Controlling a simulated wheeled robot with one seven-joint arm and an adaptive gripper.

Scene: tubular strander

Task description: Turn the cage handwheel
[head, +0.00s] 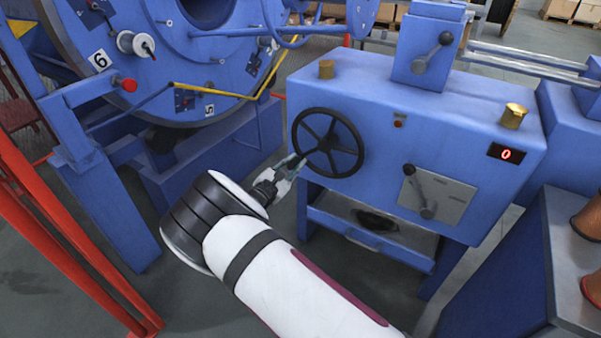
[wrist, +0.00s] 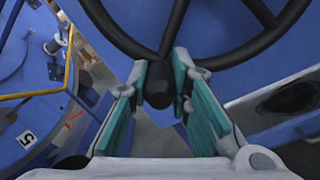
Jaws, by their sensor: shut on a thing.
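The black spoked handwheel (head: 327,143) stands on the front of the blue machine housing (head: 440,135). In the wrist view, its dark rim and spokes (wrist: 208,57) fill the top. My gripper (head: 298,162) is at the lower left of the wheel's rim. In the wrist view, the short black handle (wrist: 160,88) of the wheel sits between the teal finger pads of my gripper, which is shut on it. The finger contact itself is small in the head view and partly hidden at the rim.
A lever on a grey plate (head: 428,195) and a red digital display reading 0 (head: 506,154) are right of the wheel. The blue strander cage (head: 170,60) with numbered positions is at left. Red rails (head: 65,255) stand at the lower left. An open frame lies below the housing.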

